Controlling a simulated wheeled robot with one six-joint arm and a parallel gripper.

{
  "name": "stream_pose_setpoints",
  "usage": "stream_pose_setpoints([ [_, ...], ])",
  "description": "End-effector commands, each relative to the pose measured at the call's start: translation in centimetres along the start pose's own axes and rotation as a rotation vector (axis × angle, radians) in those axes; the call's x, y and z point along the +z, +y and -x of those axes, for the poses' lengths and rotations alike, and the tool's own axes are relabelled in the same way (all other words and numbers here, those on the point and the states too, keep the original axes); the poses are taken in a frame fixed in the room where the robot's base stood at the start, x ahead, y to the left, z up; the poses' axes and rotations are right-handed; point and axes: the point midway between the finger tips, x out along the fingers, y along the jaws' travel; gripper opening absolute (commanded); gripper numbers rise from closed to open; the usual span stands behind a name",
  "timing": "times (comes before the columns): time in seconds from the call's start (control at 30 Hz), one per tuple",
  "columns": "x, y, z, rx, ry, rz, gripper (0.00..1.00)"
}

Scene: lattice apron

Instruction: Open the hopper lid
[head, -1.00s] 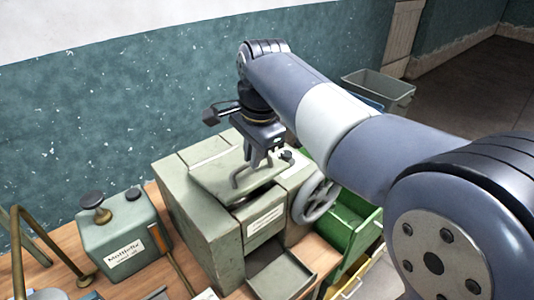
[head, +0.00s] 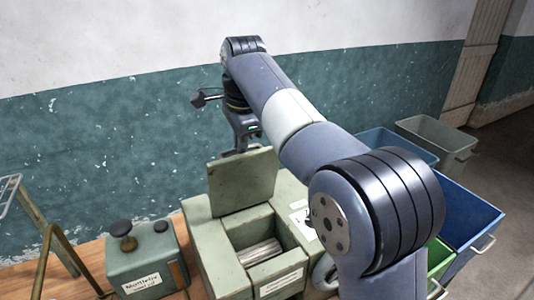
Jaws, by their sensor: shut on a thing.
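The grey-green hopper stands on the wooden bench, its front wall (head: 279,283) facing me with a label. Its lid (head: 243,183) is raised, standing steeply with a slight lean back, so the opening below shows. Pale, ribbed contents (head: 259,250) lie inside the opening. My gripper (head: 241,150) is behind the lid's top edge, with its fingertips partly hidden by the lid. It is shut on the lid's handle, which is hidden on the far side.
A small grey-green can (head: 147,264) with dark caps stands left of the hopper. A brass-coloured bent tube (head: 72,256) is further left. Blue (head: 462,215) and grey (head: 437,141) bins stand on the right, with a green one near. The wall is close behind.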

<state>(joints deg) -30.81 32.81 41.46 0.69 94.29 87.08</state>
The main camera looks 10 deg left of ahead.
Motion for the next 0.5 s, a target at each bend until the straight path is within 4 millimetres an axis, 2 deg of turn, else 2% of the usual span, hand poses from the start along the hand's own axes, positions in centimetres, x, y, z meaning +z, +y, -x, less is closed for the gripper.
stream_pose_setpoints([
  [0.03, 0.4, -0.8, -1.3, 0.02, -0.001, 0.005, 0.0],
  [0.3, 0.8, -4.5, -2.7, 0.023, 0.001, 0.001, 0.0],
  [0.5, 0.8, -6.1, -3.6, 0.023, 0.001, 0.001, 0.0],
])
